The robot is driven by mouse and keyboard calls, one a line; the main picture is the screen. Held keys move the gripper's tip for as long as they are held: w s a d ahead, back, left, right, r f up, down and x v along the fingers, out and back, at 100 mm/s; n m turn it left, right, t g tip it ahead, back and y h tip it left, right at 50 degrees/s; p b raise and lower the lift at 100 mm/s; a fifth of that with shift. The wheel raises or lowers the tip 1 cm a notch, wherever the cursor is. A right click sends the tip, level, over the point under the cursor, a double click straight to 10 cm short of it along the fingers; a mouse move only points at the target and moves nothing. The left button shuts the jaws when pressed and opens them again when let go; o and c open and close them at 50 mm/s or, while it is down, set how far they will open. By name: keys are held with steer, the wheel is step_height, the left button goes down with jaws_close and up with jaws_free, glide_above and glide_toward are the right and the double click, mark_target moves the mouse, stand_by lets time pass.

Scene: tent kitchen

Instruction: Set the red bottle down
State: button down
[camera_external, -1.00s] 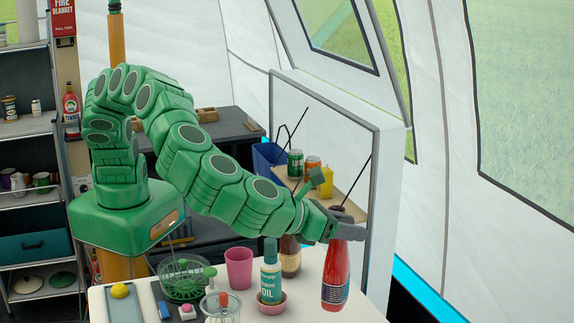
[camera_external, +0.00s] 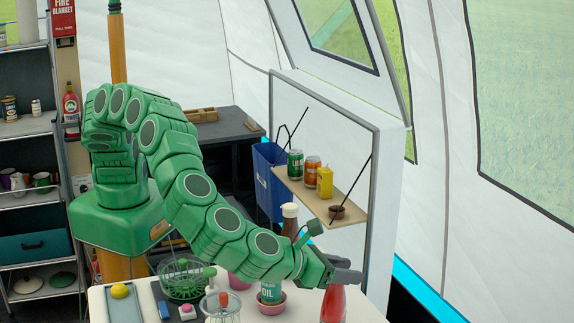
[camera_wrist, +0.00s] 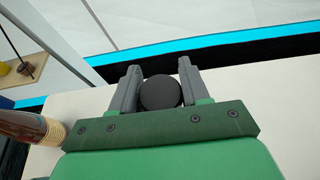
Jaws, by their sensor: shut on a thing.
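The red bottle (camera_external: 333,305) hangs upright below my gripper (camera_external: 345,274) at the right end of the white table (camera_external: 365,310). Its lower part is cut off by the picture's bottom edge, so I cannot tell whether its base touches the table. In the wrist view my gripper (camera_wrist: 158,68) is shut on the bottle's neck, with the round black cap (camera_wrist: 160,93) between the two fingers. The bottle's body is hidden there beneath the cap and gripper.
A wall shelf (camera_external: 310,196) with cans and a yellow bottle is behind. The wrist view shows bare table (camera_wrist: 265,95) to the right.

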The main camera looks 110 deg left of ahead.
steer(key=c, duration=0.5)
jaws_free()
steer(key=shift+c, duration=0.2)
steer(key=shift+r, duration=0.1)
steer(key=v, duration=1.2)
